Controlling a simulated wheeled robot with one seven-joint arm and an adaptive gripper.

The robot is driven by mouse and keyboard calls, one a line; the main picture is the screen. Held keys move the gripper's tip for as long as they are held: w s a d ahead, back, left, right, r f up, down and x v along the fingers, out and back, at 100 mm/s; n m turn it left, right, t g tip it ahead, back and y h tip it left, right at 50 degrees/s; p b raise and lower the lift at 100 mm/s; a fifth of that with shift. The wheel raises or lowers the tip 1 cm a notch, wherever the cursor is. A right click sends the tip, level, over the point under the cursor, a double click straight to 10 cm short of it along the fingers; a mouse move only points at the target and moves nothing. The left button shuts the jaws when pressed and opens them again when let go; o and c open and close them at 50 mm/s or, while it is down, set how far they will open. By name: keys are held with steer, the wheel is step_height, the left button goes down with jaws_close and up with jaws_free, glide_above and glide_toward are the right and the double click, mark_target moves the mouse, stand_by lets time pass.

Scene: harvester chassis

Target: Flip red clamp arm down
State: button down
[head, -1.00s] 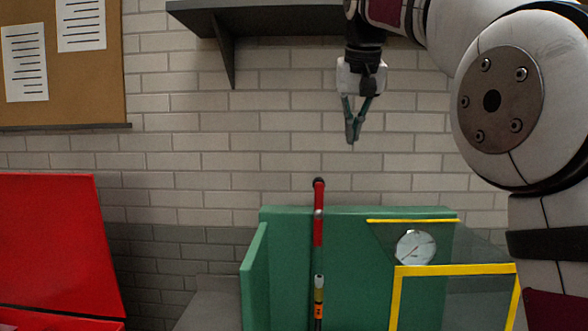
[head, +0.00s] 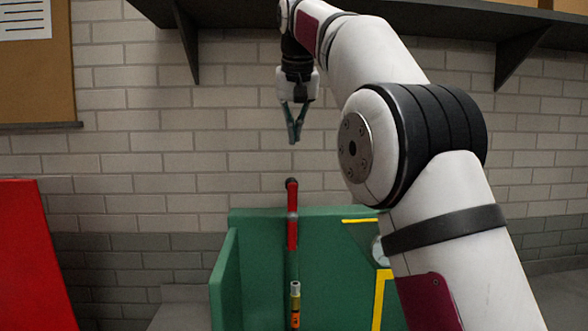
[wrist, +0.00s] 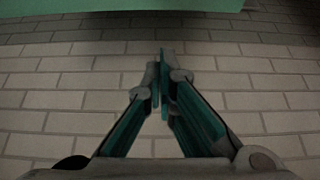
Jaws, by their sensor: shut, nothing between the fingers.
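The red clamp arm (head: 292,215) stands upright in front of the green chassis panel (head: 260,260) in the head view, with a dark knob at its top. Below it on the same line is a fitting with a pale top and orange bands (head: 295,300). My gripper (head: 294,140) points down with its fingertips together, empty, a short way above the knob in the picture; the depth gap between them is hard to tell. In the wrist view my gripper (wrist: 162,60) also shows shut, and the clamp arm is not in view. A green surface (wrist: 120,5) crosses the top edge there.
A yellow-edged guard (head: 380,300) and a gauge (head: 378,250) are partly hidden behind my arm. A red panel (head: 30,260) stands at the left. A dark shelf (head: 400,18) runs along the brick wall above. The space around my gripper looks clear.

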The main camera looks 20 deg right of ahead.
step_height(320, 180, down, 9)
steer(key=p, duration=0.3)
steer(key=shift+w+r, duration=0.2)
stand_by(0.6)
